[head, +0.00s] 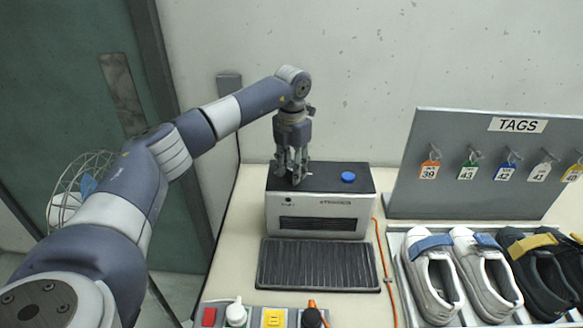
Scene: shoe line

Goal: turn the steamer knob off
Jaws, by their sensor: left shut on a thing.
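The steamer (318,207) is a grey box with a black top and a dark slotted front. It stands at the back of the bench. My left gripper (292,180) points down onto the left part of its top. Its fingers are shut on the steamer knob, which they almost wholly hide, so I cannot tell which way the knob points. A round blue cap (348,177) sits on the top to the right of the fingers, apart from them. My right gripper is not in view.
A black ribbed mat (318,265) lies before the steamer. A power strip with plugs (262,318) is at the front edge, and an orange cable (385,262) runs along the right. A TAGS board (455,200) and a tray of shoes (400,285) stand at right.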

